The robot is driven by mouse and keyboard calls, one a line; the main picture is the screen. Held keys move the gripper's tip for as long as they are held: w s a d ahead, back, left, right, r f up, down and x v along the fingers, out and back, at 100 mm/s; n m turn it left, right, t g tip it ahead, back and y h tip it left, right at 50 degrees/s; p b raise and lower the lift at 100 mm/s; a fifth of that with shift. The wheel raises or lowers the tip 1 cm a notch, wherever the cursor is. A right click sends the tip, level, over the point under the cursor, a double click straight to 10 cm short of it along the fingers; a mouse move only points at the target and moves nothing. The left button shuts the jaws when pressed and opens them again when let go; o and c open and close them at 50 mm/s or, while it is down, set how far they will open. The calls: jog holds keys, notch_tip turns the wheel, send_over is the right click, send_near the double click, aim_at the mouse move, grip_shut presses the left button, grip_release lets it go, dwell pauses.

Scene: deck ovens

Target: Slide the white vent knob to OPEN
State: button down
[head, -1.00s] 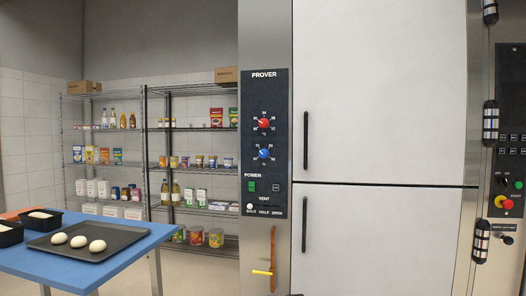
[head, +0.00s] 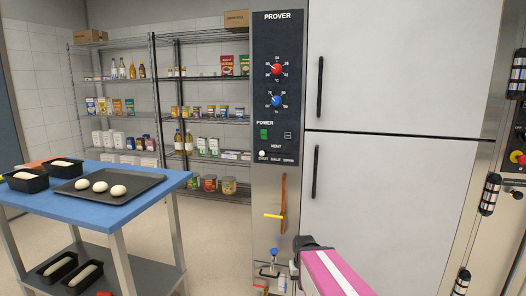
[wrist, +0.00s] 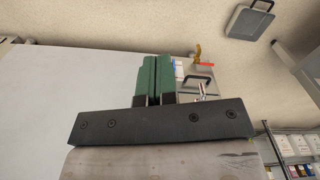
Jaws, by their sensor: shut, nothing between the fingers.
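The white vent knob (head: 262,154) sits at the left end of the vent scale, above the SHUT mark, low on the black PROVER panel (head: 278,75). HALF and OPEN are marked to its right. My gripper shows in the wrist view (wrist: 157,80), its two green fingers close together with nothing between them. In the head view my pink and black arm comes up at the bottom, below and right of the panel, well apart from the knob. The fingertips cannot be made out there. The knob cannot be made out in the wrist view.
Red (head: 277,69) and blue (head: 276,100) dials and a green power switch (head: 264,134) share the panel. White prover doors (head: 400,200) stand right. A blue table (head: 130,212) with a dough tray stands left; floor between is open.

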dwell(0.4)
jog(key=c, duration=1.1)
grip_release()
jog(key=shift+w+r, duration=0.1)
jog(key=shift+w, duration=0.15)
jog(key=shift+o, duration=1)
jog(key=w+a+r+n+t+h, duration=0.1)
jog(key=w+r+n+t+h, duration=0.1)
jog(key=w+r, duration=0.4)
jog(key=w+n+h, duration=0.1)
jog(key=w+h, duration=0.1)
jog(key=w, duration=0.1)
jog(key=shift+a, duration=0.25)
jog(key=n+t+h, duration=0.7)
jog(key=t+h, duration=0.1)
jog(key=t, duration=0.4)
send_near(261, 154)
jog(key=x, duration=1)
jog(key=shift+a, duration=0.1)
grip_shut()
